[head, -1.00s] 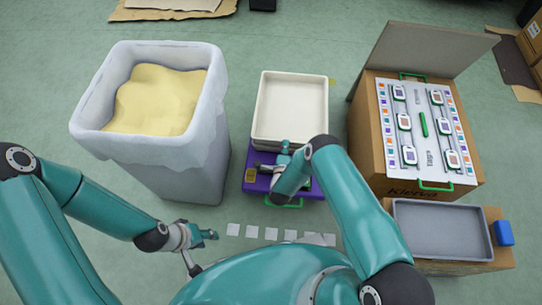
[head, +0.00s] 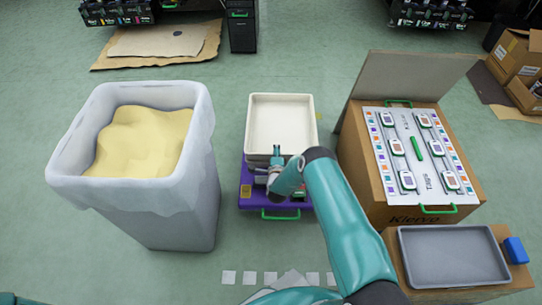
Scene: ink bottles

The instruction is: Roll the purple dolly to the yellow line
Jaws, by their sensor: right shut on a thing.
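The purple dolly (head: 244,207) stands on the floor in the middle of the head view, with a green handle at its front. A cream tray (head: 311,137) rides on it and covers most of its top. My left gripper is out of view.
A grey bin (head: 190,190) of yellow powder stands left of the dolly. A cardboard box (head: 365,180) with a panel of tags stands close on the right, and a grey tray (head: 455,281) lies nearer. Floor beyond the dolly is clear. White squares (head: 249,278) lie in front.

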